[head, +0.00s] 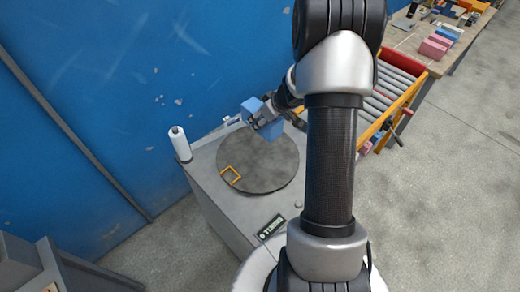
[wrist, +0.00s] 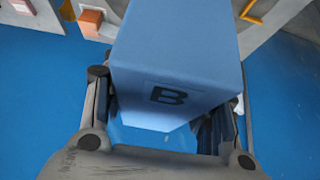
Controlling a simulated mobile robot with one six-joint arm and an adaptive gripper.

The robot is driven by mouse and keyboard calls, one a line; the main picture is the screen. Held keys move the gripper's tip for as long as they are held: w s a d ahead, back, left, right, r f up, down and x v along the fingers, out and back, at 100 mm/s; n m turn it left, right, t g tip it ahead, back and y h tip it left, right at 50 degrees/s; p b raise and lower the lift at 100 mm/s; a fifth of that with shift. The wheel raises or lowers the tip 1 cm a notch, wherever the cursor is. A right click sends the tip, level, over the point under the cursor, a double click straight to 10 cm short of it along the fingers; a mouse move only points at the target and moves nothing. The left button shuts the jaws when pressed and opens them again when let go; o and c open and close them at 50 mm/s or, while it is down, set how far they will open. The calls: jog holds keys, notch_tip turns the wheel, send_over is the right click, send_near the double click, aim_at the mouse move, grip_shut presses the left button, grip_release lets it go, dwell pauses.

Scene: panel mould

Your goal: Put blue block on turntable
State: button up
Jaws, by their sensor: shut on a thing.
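The blue block (head: 268,128) is held by my gripper (head: 266,114) over the back part of the turntable in the head view. The turntable (head: 255,165) is a dark grey disc on a grey cabinet, with a yellow square outline (head: 231,174) on its front left part. In the wrist view the block (wrist: 175,60) fills the middle, marked with a dark letter B, between the fingers of my gripper (wrist: 160,125). I cannot tell whether the block touches the disc. Part of the yellow outline (wrist: 250,12) shows at the top right of the wrist view.
A white bottle-like cylinder (head: 180,144) stands at the cabinet's left corner. A roller conveyor (head: 388,95) and a workbench with pink blocks (head: 434,47) lie to the right. A blue wall (head: 130,80) is behind.

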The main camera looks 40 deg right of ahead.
notch_tip(320, 180, down, 15)
jog(key=b, duration=0.9)
jog(key=shift+w+f+b, duration=0.15)
jog(key=shift+b, duration=0.25)
jog(key=shift+f, duration=0.2)
jog(key=o, duration=1.6)
jog(key=shift+c, duration=0.2)
jog(key=shift+r, duration=0.1)
